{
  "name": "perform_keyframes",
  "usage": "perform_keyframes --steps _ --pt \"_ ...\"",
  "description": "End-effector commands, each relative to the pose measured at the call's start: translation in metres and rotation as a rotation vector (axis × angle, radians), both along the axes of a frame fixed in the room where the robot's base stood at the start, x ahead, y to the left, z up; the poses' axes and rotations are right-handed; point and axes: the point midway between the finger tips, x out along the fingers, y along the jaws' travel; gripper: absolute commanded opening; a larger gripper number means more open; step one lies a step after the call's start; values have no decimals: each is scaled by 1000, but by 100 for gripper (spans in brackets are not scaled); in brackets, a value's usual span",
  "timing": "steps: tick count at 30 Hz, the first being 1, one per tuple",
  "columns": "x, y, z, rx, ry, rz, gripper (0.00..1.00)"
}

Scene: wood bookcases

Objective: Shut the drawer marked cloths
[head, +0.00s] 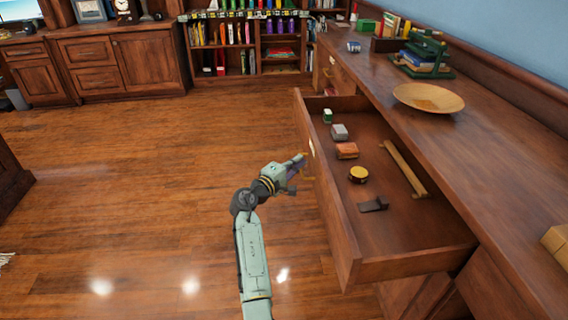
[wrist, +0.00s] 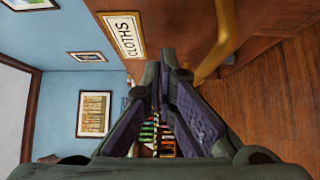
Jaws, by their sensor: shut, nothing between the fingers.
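The drawer (head: 345,230) is wooden and stands pulled out from the long wooden cabinet on the right in the head view. Its front panel faces left. In the wrist view its front carries a framed label (wrist: 124,33) reading CLOTHS, with a brass handle (wrist: 222,45) close by. My gripper (head: 304,160) is beside the drawer front in the head view, near the label and handle. In the wrist view my gripper (wrist: 160,72) has its fingertips together and holds nothing. Whether it touches the front I cannot tell.
Inside the drawer lie a green-and-white box (head: 327,116), a grey item (head: 339,132), an orange box (head: 347,151), a round tin (head: 358,174), a dark item (head: 374,204) and a wooden bar (head: 405,168). A bowl (head: 428,97) sits on the countertop. The floor to the left is clear.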

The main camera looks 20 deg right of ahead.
Motion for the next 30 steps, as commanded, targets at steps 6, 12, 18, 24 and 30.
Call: perform_keyframes --steps 6,12,18,24,30 --pt "-3 -14 1 0 0 1 0" --pt "-3 -15 0 1 -1 1 0" --pt "-3 -16 0 1 -1 1 0" --pt "-7 -30 0 -1 -1 -1 0" --pt "-15 -70 0 0 -1 -6 0"
